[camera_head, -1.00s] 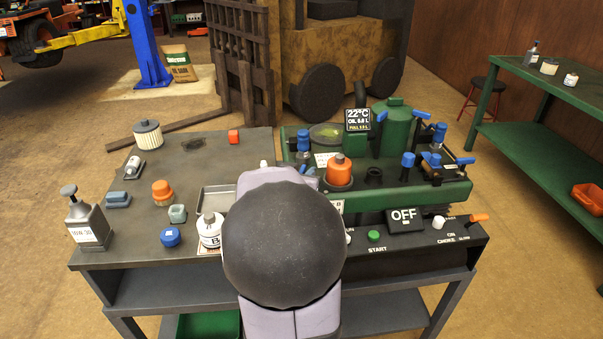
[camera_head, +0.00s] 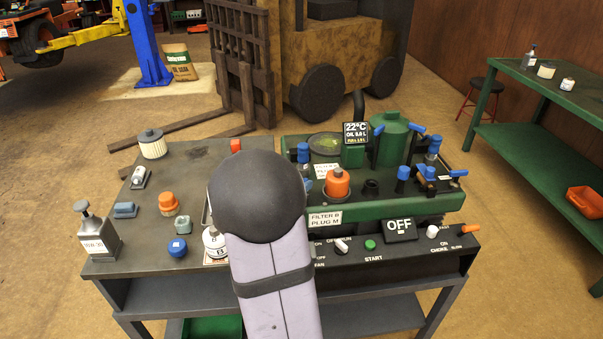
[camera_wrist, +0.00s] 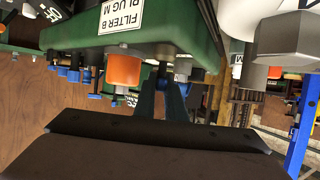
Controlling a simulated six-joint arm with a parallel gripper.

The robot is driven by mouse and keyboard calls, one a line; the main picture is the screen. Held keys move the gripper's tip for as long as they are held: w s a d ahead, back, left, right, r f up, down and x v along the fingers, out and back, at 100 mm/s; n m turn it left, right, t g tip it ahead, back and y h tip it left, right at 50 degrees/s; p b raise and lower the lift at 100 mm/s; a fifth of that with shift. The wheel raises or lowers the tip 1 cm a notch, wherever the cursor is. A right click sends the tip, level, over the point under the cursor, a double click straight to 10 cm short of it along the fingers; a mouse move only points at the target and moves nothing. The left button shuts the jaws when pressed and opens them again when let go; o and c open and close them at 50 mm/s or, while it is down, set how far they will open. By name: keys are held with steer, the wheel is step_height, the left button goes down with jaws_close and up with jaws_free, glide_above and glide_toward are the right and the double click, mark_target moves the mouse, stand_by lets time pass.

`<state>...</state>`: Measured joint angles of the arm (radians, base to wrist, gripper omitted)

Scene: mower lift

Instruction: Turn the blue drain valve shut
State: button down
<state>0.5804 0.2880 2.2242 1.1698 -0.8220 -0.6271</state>
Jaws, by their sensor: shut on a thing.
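The green engine stand (camera_head: 400,208) carries an orange filter (camera_head: 337,182) with a "FILTER B PLUG M" label in front. A small blue handle (camera_head: 308,185), which looks like the drain valve, shows just left of the filter beside my arm's dark round joint. That joint hides my gripper in the head view. In the wrist view the two narrow dark fingers of my gripper (camera_wrist: 163,82) reach in beside the orange filter (camera_wrist: 124,70). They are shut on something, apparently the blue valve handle. The angle of the handle cannot be made out.
Several other blue-topped fittings stand on the stand, one at back left (camera_head: 303,152) and others at right. A white bottle (camera_head: 214,243), blue cap (camera_head: 177,248) and orange-topped part (camera_head: 168,203) lie on the dark bench (camera_head: 140,262). An OFF display (camera_head: 400,230) fronts the stand.

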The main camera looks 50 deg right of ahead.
steer(key=m+g+p, duration=0.1)
steer(key=g+p, duration=0.1)
steer(key=p, duration=0.1)
steer(key=m+g+p, duration=0.1)
steer(key=m+p, duration=0.1)
steer(key=p, duration=0.1)
steer(key=shift+r+g, duration=0.3)
steer(key=shift+g, duration=0.1)
steer(key=m+g+p, duration=0.2)
steer(key=g+p, duration=0.1)
steer(key=shift+f+m+y, duration=0.15)
steer(key=shift+m+y, duration=0.25)
steer(key=m+g, duration=0.1)
steer(key=m+g+y, duration=0.1)
steer(key=m+g, duration=0.1)
steer(key=shift+f+y+p, duration=0.25)
steer(key=shift+y+p, duration=0.05)
steer(key=shift+p, duration=0.1)
steer(key=shift+m+g+y+b, duration=0.3)
steer(key=shift+m+g+y, duration=0.4)
steer(key=shift+m+g, duration=0.3)
steer(key=shift+r, duration=0.1)
steer(key=c, duration=1.8)
jaws_free()
steer(key=shift+w+a, duration=0.1)
